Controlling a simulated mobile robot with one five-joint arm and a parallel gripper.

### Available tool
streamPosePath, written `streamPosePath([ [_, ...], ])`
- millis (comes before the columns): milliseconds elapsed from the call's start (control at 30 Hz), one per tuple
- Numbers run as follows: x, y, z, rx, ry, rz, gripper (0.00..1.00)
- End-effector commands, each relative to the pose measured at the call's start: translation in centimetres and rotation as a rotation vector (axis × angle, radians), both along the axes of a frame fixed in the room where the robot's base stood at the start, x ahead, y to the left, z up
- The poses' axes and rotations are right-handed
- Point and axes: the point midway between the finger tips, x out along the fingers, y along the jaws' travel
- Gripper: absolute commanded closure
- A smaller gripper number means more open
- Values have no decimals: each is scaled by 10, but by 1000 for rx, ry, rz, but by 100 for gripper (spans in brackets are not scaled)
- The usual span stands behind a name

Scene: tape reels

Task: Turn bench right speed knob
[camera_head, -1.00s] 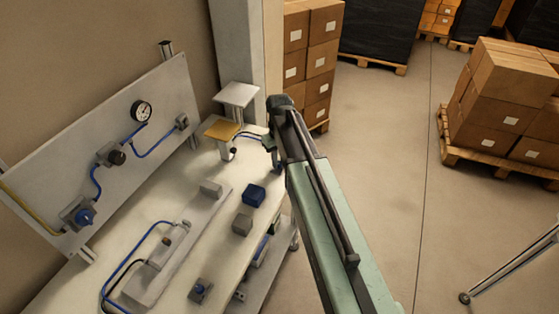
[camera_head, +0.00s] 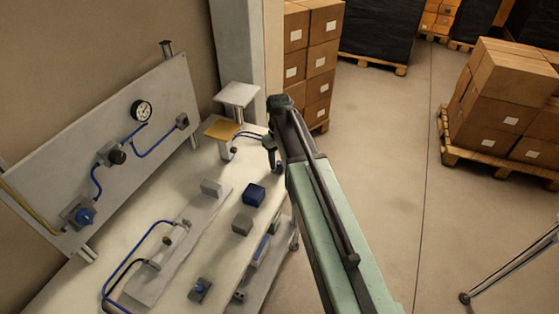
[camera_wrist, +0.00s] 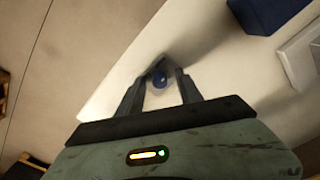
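The fingers are apart, one on each side of the knob. I cannot tell whether they touch it. In the head view my gripper (camera_head: 274,158) points down at the far right edge of the bench (camera_head: 205,165). The knob there is hidden or too small to make out behind the gripper.
A small stand with an orange-brown plate (camera_head: 221,131) is just left of my gripper. A blue block (camera_head: 254,195) and a grey block (camera_head: 242,224) lie nearer. A gauge panel (camera_head: 120,160) stands left.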

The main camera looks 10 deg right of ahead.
Motion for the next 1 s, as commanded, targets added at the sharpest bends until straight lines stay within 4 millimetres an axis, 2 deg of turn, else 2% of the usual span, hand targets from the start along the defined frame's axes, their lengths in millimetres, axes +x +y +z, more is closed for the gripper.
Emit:
streamPosePath([
  [167,0,0,3,0,0,0,58],
  [267,0,0,11,0,0,-1,58],
  [600,-1,0,71,0,0,0,58],
  [667,-1,0,78,0,0,0,58],
  [1000,-1,0,78,0,0,0,58],
])
